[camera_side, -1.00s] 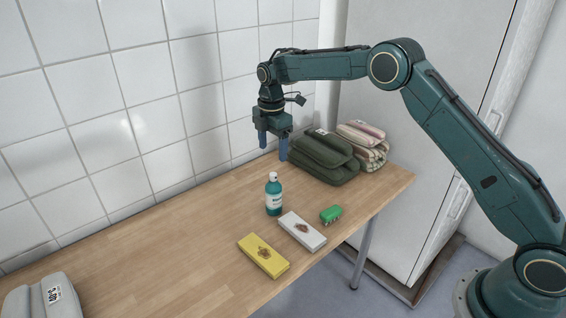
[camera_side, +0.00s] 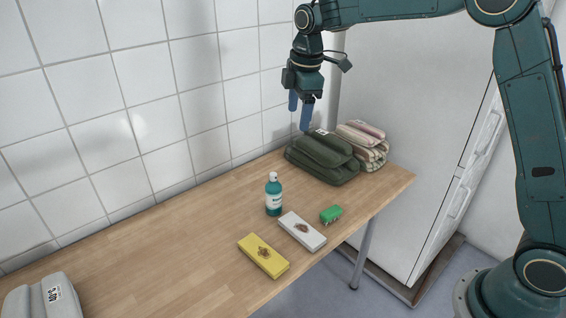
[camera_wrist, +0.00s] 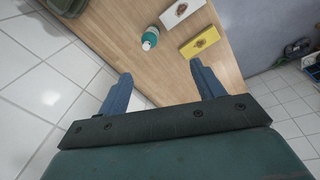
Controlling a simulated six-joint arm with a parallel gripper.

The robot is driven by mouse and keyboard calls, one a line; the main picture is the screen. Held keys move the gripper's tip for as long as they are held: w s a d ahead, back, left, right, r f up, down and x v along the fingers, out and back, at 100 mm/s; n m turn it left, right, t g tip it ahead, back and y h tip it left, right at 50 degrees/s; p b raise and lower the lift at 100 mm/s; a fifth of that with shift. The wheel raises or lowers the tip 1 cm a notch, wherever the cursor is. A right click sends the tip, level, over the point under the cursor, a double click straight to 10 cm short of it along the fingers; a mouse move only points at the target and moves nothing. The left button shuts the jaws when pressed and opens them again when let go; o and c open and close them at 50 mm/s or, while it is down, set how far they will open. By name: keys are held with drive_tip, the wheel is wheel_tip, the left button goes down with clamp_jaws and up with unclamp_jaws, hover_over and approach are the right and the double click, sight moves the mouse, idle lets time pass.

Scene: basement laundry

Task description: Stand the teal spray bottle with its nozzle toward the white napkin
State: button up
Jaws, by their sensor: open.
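The teal spray bottle (camera_side: 274,198) stands upright on the table, with a white top and a pale label. It also shows in the wrist view (camera_wrist: 150,40). Which way its nozzle points is too small to tell. The white napkin (camera_side: 302,231), a flat folded block with a dark print, lies just right of and in front of the bottle. It is at the top of the wrist view (camera_wrist: 181,12). My gripper (camera_side: 300,117) is open and empty, high above the table and well above the bottle. Its two blue fingers show apart in the wrist view (camera_wrist: 159,74).
A yellow folded napkin (camera_side: 263,256) lies in front of the white one. A green brush-like block (camera_side: 331,214) is to the right. Dark green (camera_side: 325,158) and striped (camera_side: 364,145) folded towels are at the back right. A grey folded item (camera_side: 40,300) is front left. The table's left-middle is clear.

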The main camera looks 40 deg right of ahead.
drive_tip(key=s+r+m+t, duration=0.1)
drive_tip(key=s+r+m, duration=0.4)
drive_tip(key=s, duration=0.5)
drive_tip(key=s+d+f+m+t, duration=0.1)
drive_tip(key=s+m+t, duration=0.2)
drive_tip(key=s, duration=2.1)
drive_tip(key=m, duration=0.5)
drive_tip(key=shift+s+f, duration=0.15)
drive_tip(key=shift+f, duration=0.1)
drive_tip(key=shift+d, duration=0.1)
